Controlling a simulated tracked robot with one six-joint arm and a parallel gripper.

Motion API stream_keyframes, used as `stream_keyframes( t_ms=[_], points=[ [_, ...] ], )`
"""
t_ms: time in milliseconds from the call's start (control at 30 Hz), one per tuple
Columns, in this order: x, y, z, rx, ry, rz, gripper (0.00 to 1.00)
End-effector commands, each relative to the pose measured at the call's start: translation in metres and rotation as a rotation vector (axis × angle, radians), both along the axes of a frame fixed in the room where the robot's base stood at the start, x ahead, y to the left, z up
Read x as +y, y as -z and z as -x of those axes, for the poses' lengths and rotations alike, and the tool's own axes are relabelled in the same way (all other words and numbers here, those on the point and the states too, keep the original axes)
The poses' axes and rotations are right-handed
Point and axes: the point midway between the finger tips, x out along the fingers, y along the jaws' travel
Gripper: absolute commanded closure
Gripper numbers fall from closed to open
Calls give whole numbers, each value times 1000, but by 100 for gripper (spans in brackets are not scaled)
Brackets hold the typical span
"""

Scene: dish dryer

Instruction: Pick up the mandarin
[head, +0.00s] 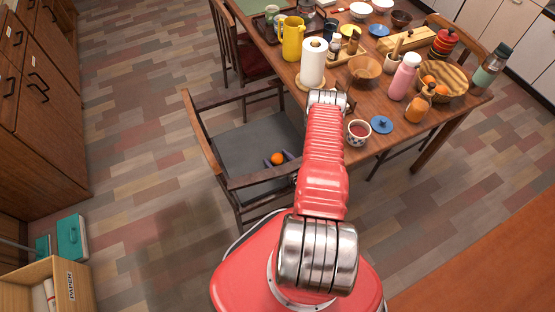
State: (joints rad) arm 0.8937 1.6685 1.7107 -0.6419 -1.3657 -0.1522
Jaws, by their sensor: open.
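An orange mandarin (277,158) shows over the grey seat of a wooden armchair (245,140), near the seat's front right part. My gripper (284,163) is at the mandarin, with its dark fingers apart and partly hidden by my red arm. The mandarin appears close to the fingertips. I cannot tell whether they touch it. More orange fruits (430,80) lie in a wicker basket (458,82) on the table.
The wooden table (350,95) holds a yellow jug (291,40), a paper roll (313,62), a pink bottle (404,77) and a cup (358,132). The chair's armrest (262,176) is close to my gripper.

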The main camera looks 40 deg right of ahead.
Motion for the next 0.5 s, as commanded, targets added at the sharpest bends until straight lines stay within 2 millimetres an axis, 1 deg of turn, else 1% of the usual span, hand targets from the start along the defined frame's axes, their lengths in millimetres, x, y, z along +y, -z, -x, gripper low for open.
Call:
stream_keyframes(
  t_ms=[400, 500],
  points=[
    [0, 0, 0, 1, -2, 0, 34],
    [0, 0, 0, 1, -2, 0, 41]
  ],
)
